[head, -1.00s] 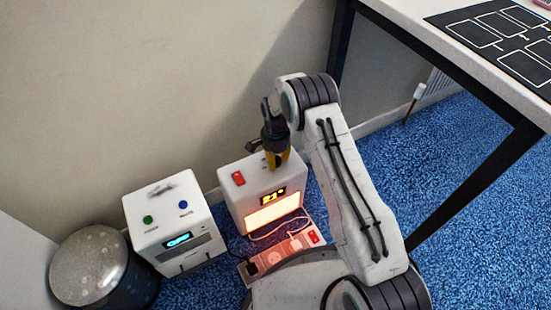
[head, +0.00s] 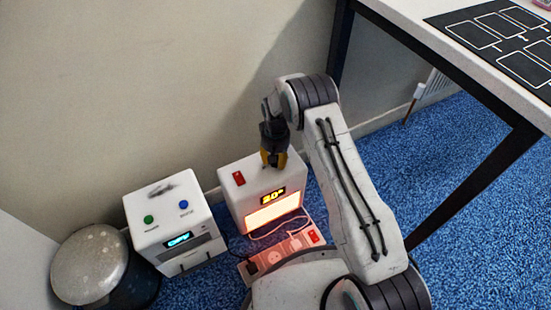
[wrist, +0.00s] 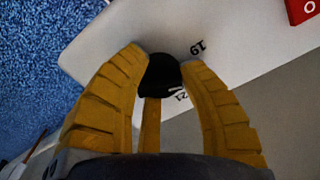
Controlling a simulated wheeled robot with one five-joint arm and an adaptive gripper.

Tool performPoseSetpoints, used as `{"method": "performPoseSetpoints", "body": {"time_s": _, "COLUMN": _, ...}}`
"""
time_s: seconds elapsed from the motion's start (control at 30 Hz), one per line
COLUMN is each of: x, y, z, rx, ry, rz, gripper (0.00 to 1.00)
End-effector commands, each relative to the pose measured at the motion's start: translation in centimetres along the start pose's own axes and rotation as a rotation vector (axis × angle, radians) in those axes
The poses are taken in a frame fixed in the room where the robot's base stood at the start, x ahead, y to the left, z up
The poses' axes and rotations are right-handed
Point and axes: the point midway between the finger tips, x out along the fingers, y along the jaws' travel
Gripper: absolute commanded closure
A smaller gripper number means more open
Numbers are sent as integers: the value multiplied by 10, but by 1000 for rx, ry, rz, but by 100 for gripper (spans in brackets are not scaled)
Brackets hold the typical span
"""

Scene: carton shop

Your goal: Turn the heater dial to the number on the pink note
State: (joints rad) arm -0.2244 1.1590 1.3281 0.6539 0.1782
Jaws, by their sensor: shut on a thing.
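The heater (head: 232,203) is a white box with a lit orange front and a yellow display (head: 273,197) that seems to read 20°. Its black dial (wrist: 160,76) is on the top face, with the numbers 19 and 21 printed beside it in the wrist view. My gripper (head: 273,160), with yellow fingers, points down at the heater top and is shut on the dial. In the wrist view its fingers (wrist: 165,85) close around the dial. No readable pink note shows; a pinkish thing (head: 542,3) is cut off at the top right corner.
A white box with green and blue buttons (head: 150,232) stands left of the heater, beside a dark round bin (head: 90,270). A power strip (head: 278,258) and cable lie in front of the heater. A table (head: 410,22) stands at right; the wall is behind.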

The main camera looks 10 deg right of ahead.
Motion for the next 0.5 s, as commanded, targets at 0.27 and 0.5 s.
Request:
{"method": "performPoseSetpoints", "body": {"time_s": 0.27, "x": 3, "y": 1, "z": 2, "rx": -203, "ry": -5, "rz": 0, "gripper": 96}}
{"method": "performPoseSetpoints", "body": {"time_s": 0.5, "x": 3, "y": 1, "z": 2, "rx": -312, "ry": -5, "rz": 0, "gripper": 96}}
